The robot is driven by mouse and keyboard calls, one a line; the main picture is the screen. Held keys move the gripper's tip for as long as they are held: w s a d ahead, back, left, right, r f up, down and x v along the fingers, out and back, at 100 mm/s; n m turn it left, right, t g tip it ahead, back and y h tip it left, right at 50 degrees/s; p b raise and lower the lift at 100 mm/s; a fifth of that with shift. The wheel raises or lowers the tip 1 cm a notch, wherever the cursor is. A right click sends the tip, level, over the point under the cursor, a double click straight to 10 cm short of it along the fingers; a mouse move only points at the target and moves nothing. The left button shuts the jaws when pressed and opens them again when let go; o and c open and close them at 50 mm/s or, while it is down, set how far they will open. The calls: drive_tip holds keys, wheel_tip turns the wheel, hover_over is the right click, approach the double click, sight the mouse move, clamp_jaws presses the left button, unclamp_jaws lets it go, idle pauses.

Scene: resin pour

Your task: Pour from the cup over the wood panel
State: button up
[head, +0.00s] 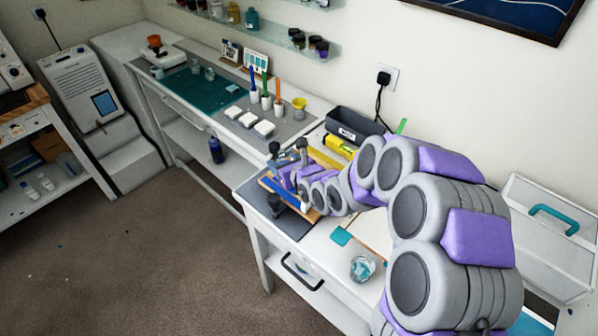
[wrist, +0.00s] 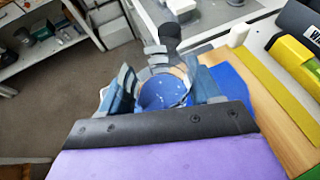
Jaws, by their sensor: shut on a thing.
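My gripper (wrist: 162,88) is shut on a cup (wrist: 165,95), with a finger on either side of it. Blue material with pale specks shows inside the cup in the wrist view. The wood panel (wrist: 288,142) lies below and to the right of the cup, and a blue patch (wrist: 236,88) covers part of it. In the head view my gripper (head: 283,168) is over the wood panel (head: 314,215), which also shows blue there. My arm and gripper hide much of the panel and the cup in that view.
A yellow tool (head: 340,146) and a dark bin (head: 353,126) stand behind the panel. A clear cup (head: 362,268) with teal residue is on the table at the front. A white case (head: 548,235) stands at the right. Open floor (head: 150,250) lies left of the table.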

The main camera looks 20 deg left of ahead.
sight(283, 150)
drive_tip(key=shift+r+p, duration=1.05)
drive_tip(key=shift+r, duration=1.5)
drive_tip(key=w+d+r+m+t+h, duration=0.1)
drive_tip(key=d+r, duration=0.3)
drive_tip(key=d, duration=0.9)
drive_tip(key=w+d+r+m+t+h, duration=0.1)
drive_tip(key=w+d+r+m+h, duration=0.1)
drive_tip(key=d, duration=1.1)
drive_tip(key=w+d+r+m+t+h, duration=0.2)
drive_tip(key=d+r, duration=0.4)
drive_tip(key=d, duration=0.7)
drive_tip(key=shift+d+r+m+h, duration=0.3)
drive_tip(key=shift+m+h, duration=0.3)
drive_tip(key=shift+m, duration=0.1)
